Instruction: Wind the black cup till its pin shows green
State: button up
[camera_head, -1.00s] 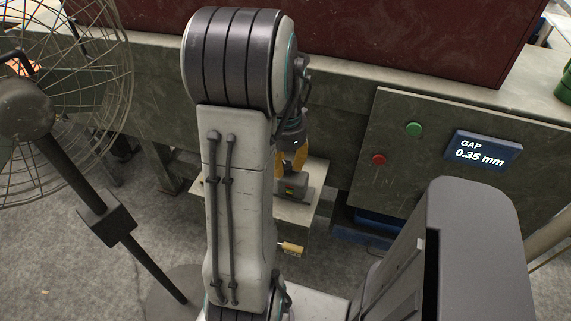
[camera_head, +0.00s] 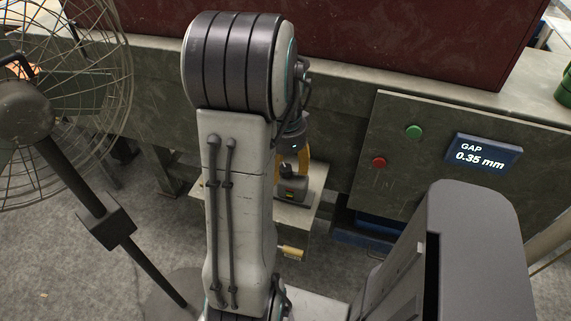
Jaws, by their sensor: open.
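A small dark grey unit (camera_head: 293,195) with a red and a green patch on its front sits on a pale stand (camera_head: 293,216) below the machine bench. I cannot make out the black cup or its pin for certain; my arm and fingers cover part of this spot. My gripper (camera_head: 293,168), with orange-yellow fingers, points down at the unit, right behind my upright arm. It is open, its fingertips at or just above the top of the unit. Whether they touch anything cannot be told.
A caged fan (camera_head: 60,110) on a pole stands at the left. A panel (camera_head: 400,170) with a green button (camera_head: 413,131), a red button (camera_head: 379,162) and a display (camera_head: 484,153) reading GAP 0.35 mm is at the right. A yellow-handled brush (camera_head: 291,252) is under the stand.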

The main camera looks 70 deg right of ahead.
notch_tip(320, 180, up, 12)
dwell(0.6)
dwell(0.8)
